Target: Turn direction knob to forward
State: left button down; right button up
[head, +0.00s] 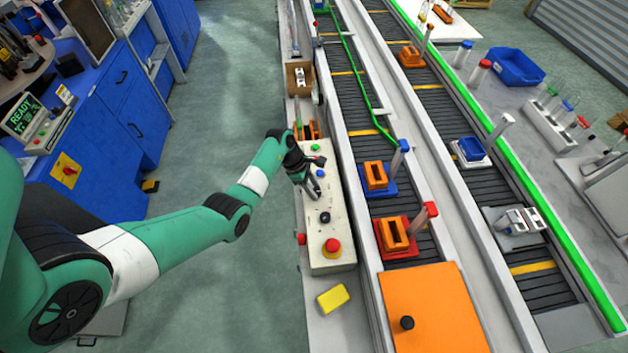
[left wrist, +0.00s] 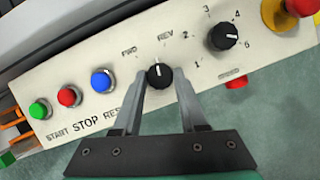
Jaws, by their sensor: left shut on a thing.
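The direction knob (left wrist: 159,76) is black with a white pointer line, on a pale control panel (head: 335,226), below the FWD and REV labels. Its pointer points nearly straight up in the left wrist view, more toward REV than FWD. My left gripper (head: 314,190) is over the panel in the head view, and its fingers (left wrist: 160,88) stand on either side of the knob, shut on it. In the head view the gripper hides the knob. My right gripper is not in view.
Beside the knob are a blue button (left wrist: 101,81), a red button (left wrist: 69,97), a green button (left wrist: 40,109) and a black numbered dial (left wrist: 225,36). A red emergency stop (head: 332,246) sits at the panel's near end. Conveyors with orange blocks run to the right.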

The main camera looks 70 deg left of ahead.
pick_arm(q)
jog(key=n+p, duration=0.2)
jog(key=p, duration=0.1)
jog(key=n+y+p, duration=0.1)
jog(key=n+p, duration=0.1)
jog(key=p, duration=0.1)
jog(key=n+y+p, duration=0.1)
jog(key=n+p, duration=0.1)
jog(key=shift+d+r+t+p, duration=0.25)
jog(key=shift+r+t+p, duration=0.15)
jog(key=n+p, duration=0.1)
jog(key=p, duration=0.1)
jog(key=shift+s+f+n+y+p, duration=0.1)
jog(key=shift+f+n+y+p, duration=0.1)
jog(key=shift+n+y+p, duration=0.2)
jog(key=shift+f+p, duration=0.15)
jog(key=shift+p, duration=0.2)
jog(key=shift+f, duration=0.1)
jog(key=shift+c, duration=2.3)
grip_release()
